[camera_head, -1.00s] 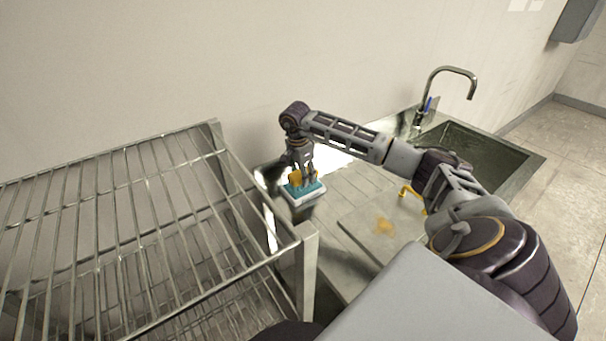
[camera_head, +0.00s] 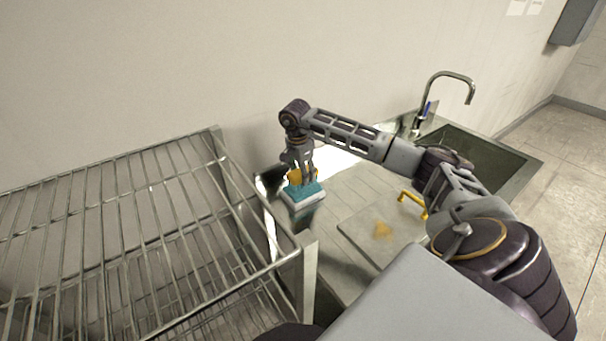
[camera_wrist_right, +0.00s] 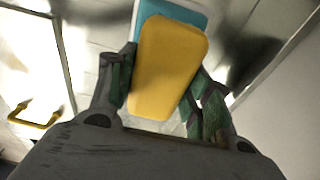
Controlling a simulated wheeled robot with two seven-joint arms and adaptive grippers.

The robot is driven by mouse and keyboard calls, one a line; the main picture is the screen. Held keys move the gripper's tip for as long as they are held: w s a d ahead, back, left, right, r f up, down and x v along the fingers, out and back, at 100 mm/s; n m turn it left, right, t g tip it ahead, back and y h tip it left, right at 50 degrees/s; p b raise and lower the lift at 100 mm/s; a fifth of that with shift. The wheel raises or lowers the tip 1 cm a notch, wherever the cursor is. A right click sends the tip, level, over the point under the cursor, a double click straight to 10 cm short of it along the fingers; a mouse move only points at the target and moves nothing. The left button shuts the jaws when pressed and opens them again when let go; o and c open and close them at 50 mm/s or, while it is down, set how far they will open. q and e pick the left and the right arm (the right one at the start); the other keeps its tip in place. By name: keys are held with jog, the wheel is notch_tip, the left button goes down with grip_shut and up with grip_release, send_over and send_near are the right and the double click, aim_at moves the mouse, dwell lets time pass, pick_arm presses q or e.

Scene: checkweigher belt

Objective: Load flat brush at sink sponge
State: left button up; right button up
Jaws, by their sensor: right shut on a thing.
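My right gripper (camera_head: 302,181) points down over the steel sink counter, shut on a yellow block, likely the flat brush (camera_head: 295,175). In the right wrist view the block's broad yellow face (camera_wrist_right: 168,68) lies between the two fingers (camera_wrist_right: 160,95). A teal piece with a pale rim, likely the sponge in its holder (camera_head: 301,192), is directly under the block; it also shows past the block's far end in the wrist view (camera_wrist_right: 190,10). I cannot tell whether block and teal piece touch. The block's underside is hidden. My left gripper is not in view.
A wire rack (camera_head: 110,220) stands close on the left. A flat board with an orange-brown smear (camera_head: 365,240) lies on the counter, with a yellow handle (camera_head: 413,202) near it. The sink basin (camera_head: 485,160) and tap (camera_head: 450,75) are at the right. The wall runs behind.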

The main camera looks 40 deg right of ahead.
jog(key=shift+r+p, duration=1.2)
jog(key=shift+r, duration=0.85)
jog(key=shift+s, duration=0.1)
